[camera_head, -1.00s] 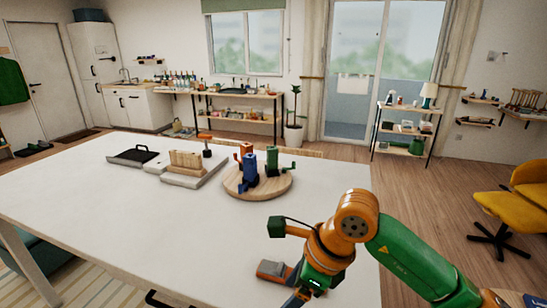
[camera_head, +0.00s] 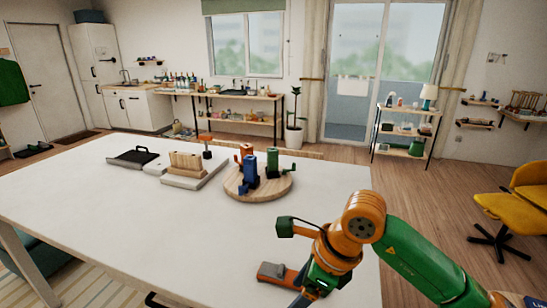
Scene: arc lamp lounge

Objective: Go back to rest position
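My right arm comes in from the lower right over the front right part of the white table (camera_head: 130,225). Its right gripper (camera_head: 279,286) points left and down near the table's front edge. Its two fingers stand apart with nothing seen between them, and the lower finger runs close to the bottom of the picture. My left arm and gripper are not in view.
A round wooden board (camera_head: 270,193) carries an orange, a blue (camera_head: 250,168) and a green item (camera_head: 273,164). Left of it are a slotted wooden block (camera_head: 187,162) on a pale base and a black tray (camera_head: 133,156). The table's left front is clear.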

